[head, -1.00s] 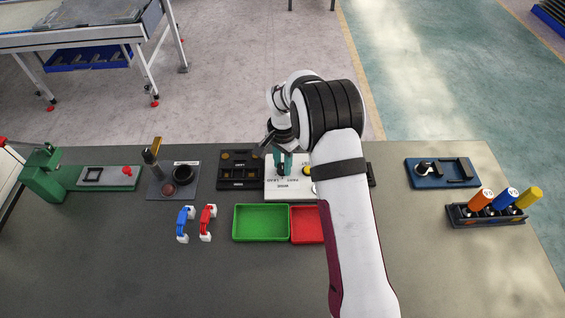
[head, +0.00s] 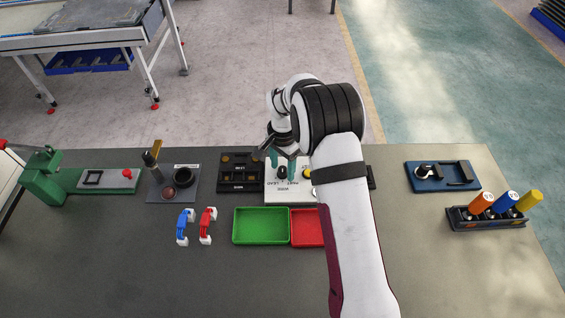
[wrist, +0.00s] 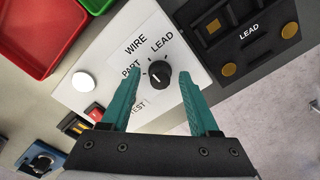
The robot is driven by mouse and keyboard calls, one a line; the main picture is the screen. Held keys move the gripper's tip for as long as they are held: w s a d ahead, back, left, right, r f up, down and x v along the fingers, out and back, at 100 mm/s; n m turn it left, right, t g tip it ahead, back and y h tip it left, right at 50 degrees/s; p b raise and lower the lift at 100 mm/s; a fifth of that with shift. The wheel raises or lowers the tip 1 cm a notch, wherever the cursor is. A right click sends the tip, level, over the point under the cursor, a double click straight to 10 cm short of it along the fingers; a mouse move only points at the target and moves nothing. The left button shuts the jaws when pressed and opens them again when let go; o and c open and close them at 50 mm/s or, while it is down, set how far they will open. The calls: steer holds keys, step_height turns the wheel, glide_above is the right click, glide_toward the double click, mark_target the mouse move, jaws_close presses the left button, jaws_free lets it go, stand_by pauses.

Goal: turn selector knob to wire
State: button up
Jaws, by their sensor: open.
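The selector knob (wrist: 159,75) is black and round with a white mark, set on a white panel (wrist: 118,48) lettered WIRE, LEAD, PART and TEST. In the wrist view the mark seems to lie on the PART side; its exact setting is hard to tell. My gripper (wrist: 158,78) is open, with one teal finger on each side of the knob and visible gaps between. Whether the tips reach down to the knob's height is unclear. In the head view my gripper (head: 282,160) is over the panel, and the knob (head: 282,172) shows between the fingers.
A white button (wrist: 83,81) and a red switch (wrist: 94,113) sit on the panel. A black LEAD fixture (head: 240,185) stands close on its left in the head view. Green (head: 260,226) and red (head: 306,227) trays lie in front. My arm hides part of the bench.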

mark_target(282, 168)
step_height(282, 168, up, 16)
steer(key=shift+f, duration=0.15)
stand_by(0.3)
